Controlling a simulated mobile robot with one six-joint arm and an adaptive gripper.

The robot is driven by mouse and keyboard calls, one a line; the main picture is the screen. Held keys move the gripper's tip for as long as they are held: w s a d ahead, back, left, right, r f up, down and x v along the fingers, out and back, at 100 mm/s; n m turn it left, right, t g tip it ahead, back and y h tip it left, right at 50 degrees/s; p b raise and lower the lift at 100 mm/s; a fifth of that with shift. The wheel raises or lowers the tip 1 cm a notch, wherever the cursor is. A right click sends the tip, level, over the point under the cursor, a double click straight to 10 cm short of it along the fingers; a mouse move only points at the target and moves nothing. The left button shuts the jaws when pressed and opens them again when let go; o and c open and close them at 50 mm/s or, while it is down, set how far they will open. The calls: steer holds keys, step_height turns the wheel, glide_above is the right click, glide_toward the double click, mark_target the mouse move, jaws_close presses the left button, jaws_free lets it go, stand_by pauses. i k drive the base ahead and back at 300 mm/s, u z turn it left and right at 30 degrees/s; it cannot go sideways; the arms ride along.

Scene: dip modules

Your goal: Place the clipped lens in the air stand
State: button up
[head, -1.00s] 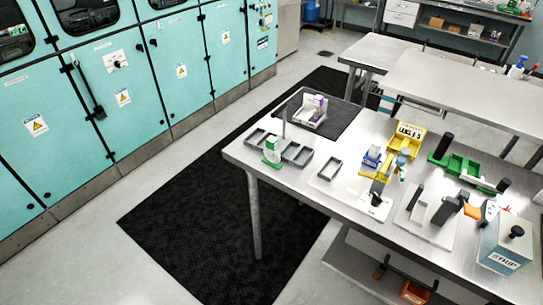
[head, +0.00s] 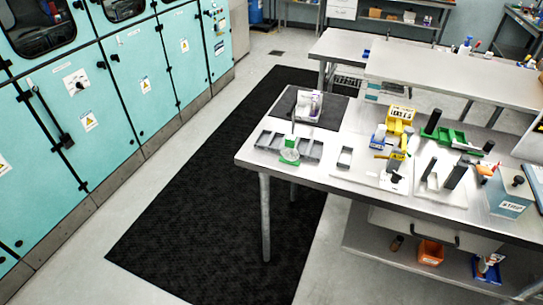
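A small green holder with a pale round disc (head: 289,151) stands among grey trays at the front left of the steel bench; it may be the clipped lens, but the picture is too small to tell. A white stand with purple parts (head: 309,104) is on the dark mat at the back left. A yellow bin with a LENS label (head: 401,114) is at mid-bench, with blue and yellow fixtures (head: 391,150) in front of it. I cannot tell which fixture is the air stand. My gripper is not in view.
The steel bench (head: 340,183) has grey trays (head: 312,149) at left, green bins (head: 452,138) and a grey STRIP box (head: 510,192) at right. An orange bin (head: 430,252) is on the lower shelf. Teal cabinets (head: 130,95) line the left; black floor matting (head: 215,190) is clear.

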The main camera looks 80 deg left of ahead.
mark_target(345, 158)
steer(key=k, duration=1.55)
steer(key=u, duration=1.85)
steer(key=i, duration=1)
